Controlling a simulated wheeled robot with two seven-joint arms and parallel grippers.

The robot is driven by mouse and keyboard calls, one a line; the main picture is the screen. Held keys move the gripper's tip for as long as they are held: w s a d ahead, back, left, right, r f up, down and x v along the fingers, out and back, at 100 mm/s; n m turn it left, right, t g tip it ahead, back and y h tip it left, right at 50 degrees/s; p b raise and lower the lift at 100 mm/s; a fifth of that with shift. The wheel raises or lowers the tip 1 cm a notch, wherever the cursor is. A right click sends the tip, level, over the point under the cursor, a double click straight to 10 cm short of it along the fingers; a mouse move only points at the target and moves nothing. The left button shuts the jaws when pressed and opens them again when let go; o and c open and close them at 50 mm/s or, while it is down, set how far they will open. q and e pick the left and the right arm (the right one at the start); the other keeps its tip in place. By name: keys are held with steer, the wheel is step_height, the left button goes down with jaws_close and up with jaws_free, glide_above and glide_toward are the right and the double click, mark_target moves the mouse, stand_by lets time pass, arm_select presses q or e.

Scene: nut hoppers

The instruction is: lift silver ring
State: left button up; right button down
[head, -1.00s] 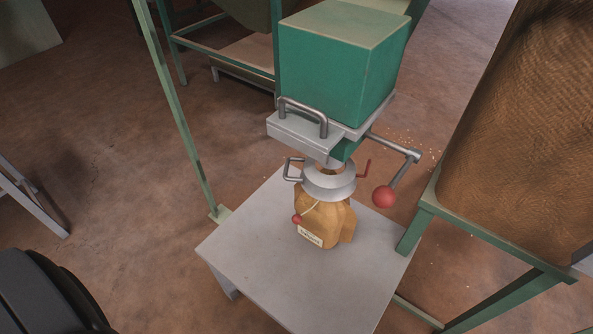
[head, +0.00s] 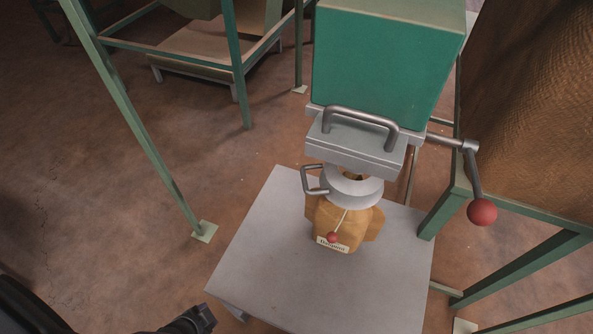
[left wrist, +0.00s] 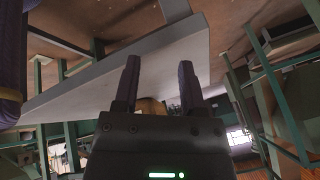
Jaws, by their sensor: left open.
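The silver ring (head: 352,190), a grey metal collar with a bent handle (head: 312,180) on its left, sits around the neck of a brown sack (head: 345,222) under the hopper's outlet. The sack stands on a grey table (head: 265,250) and has a label and a red bead on a string. My left gripper (left wrist: 159,82) is open and empty in the left wrist view, beside the grey tabletop. Part of it or its arm shows at the bottom of the head view, left of and apart from the ring. My right gripper is not in view.
The green hopper (head: 385,60) stands above the ring, with a grey slide and handle (head: 360,118) just over it. A crank with a red knob (head: 482,212) sticks out at right. A green post (head: 140,125) stands at left. The tabletop left of the sack is clear.

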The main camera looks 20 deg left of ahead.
arm_select(q)
steer(key=w+r+m+t, duration=0.1)
steer(key=w, duration=0.2)
steer(key=w+a+r+m+t+b, duration=0.1)
steer(key=w, duration=0.3)
steer(key=w+r+m+t+h+b, duration=0.1)
steer(key=w, duration=0.2)
steer(key=shift+w+a+r+t, duration=0.1)
steer(key=shift+w+a+t, duration=0.15)
steer(key=shift+w+t, duration=0.15)
steer(key=w+d+r+m+t+h+b, duration=0.2)
steer(key=w+r+m+t+h+b, duration=0.25)
steer(key=w+r+m, duration=0.45)
steer(key=m+g+h+b, duration=0.2)
steer(key=m+h+b, duration=0.1)
steer(key=m+h, duration=0.55)
glide_toward(304, 176)
steer(key=f, duration=0.2)
steer(key=shift+t, duration=0.25)
steer(key=x, duration=0.3)
steer(key=b+x, duration=0.1)
steer(key=x, duration=0.2)
steer(key=r+b+x, duration=0.1)
steer(key=x, duration=0.3)
steer(key=shift+d, duration=0.1)
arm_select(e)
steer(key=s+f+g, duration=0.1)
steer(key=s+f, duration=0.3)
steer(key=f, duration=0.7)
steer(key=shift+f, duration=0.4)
